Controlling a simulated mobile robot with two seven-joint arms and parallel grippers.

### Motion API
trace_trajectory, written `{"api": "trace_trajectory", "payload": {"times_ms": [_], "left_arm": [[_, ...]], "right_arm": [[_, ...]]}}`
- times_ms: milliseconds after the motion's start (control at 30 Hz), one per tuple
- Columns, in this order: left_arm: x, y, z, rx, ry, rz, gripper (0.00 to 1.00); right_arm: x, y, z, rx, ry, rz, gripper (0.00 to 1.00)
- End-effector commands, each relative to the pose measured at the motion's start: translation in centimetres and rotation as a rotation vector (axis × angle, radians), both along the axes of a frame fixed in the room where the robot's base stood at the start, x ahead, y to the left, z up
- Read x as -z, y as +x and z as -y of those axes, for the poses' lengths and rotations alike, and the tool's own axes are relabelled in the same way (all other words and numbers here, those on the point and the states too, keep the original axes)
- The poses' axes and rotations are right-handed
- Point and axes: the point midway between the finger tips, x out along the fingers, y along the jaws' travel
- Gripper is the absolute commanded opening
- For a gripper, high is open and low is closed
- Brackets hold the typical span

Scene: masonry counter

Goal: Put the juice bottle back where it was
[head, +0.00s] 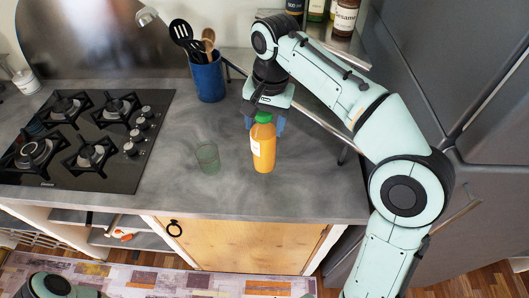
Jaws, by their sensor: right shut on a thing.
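The juice bottle (263,150) is orange with a green cap and a pale label. I cannot tell whether the bottle's base touches the counter. My left gripper is not in view; only a part of my left arm shows at the bottom left.
A metal rack with jars (345,18) is at the back right. The front counter strip (270,200) is clear.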

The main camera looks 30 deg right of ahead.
Motion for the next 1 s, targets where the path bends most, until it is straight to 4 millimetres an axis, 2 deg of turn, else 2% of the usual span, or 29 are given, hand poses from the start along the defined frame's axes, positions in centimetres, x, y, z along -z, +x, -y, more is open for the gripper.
{"api": "trace_trajectory", "payload": {"times_ms": [33,133,433,667,1000], "left_arm": [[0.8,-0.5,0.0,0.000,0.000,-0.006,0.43],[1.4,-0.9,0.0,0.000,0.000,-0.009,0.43],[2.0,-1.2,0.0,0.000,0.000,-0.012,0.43],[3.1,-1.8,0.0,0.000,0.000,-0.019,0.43],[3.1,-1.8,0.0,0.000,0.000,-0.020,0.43]], "right_arm": [[1.5,-0.1,0.0,0.000,0.000,-0.003,0.00],[3.3,0.0,0.0,0.001,0.000,0.000,0.00],[5.3,0.1,0.0,0.000,0.000,0.003,0.00],[8.6,0.0,0.0,0.000,0.000,0.001,0.00],[8.9,0.1,0.0,-0.001,0.001,0.005,0.00]]}}
